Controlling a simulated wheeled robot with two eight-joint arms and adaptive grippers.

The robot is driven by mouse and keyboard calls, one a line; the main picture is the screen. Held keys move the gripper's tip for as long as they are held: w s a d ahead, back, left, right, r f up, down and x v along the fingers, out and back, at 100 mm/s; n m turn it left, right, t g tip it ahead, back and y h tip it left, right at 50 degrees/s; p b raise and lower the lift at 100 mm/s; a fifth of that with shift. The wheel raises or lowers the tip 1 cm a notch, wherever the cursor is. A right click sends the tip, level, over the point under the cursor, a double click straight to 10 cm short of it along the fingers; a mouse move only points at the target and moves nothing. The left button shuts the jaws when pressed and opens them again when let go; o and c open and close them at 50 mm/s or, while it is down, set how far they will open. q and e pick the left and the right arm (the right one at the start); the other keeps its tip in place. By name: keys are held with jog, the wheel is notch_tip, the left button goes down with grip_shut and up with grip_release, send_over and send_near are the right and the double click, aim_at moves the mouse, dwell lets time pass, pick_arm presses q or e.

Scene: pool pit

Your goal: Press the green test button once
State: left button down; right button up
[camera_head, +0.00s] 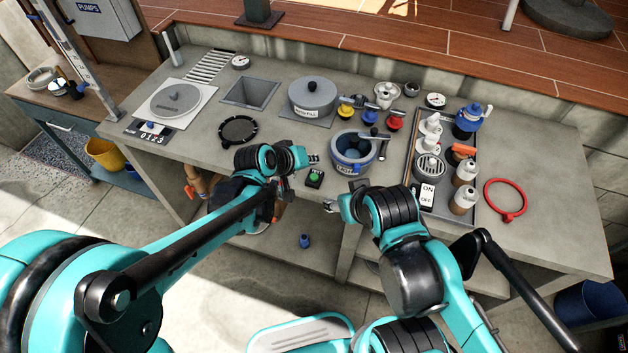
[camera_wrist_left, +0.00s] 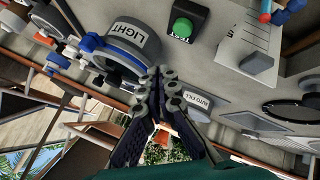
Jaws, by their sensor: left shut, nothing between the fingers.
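The green test button (camera_head: 314,177) sits on a small dark box near the front edge of the grey counter. In the left wrist view the green button (camera_wrist_left: 182,27) shows near the top, clear of the fingers. My left gripper (camera_head: 313,158) is shut and empty, its tips just behind the button in the head view and apart from it in the wrist view. The closed fingers also show in the wrist view (camera_wrist_left: 163,76). My right gripper (camera_head: 329,206) is at the counter's front edge, right of the button; its fingers are too small to read.
A blue-rimmed pot marked LIGHT (camera_head: 352,170) stands right of the button. A black ring (camera_head: 239,131) lies to the left. A tray (camera_head: 410,155) with bottles and an ON/OFF switch (camera_head: 427,197) is farther right. A red ring (camera_head: 507,216) lies near the right end.

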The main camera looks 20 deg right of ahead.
aim_at(312, 178)
pick_arm(q)
jog(key=shift+f+b, duration=1.25)
jog(key=shift+f, duration=0.75)
jog(key=shift+f+b, duration=0.4)
jog(key=shift+f+b, duration=0.35)
jog(key=shift+f, duration=0.1)
dwell(0.3)
jog(key=shift+r, duration=0.15)
jog(key=shift+r+p, duration=0.7)
jog(key=shift+r, duration=0.1)
notch_tip(312, 178, up, 5)
jog(key=p, duration=0.4)
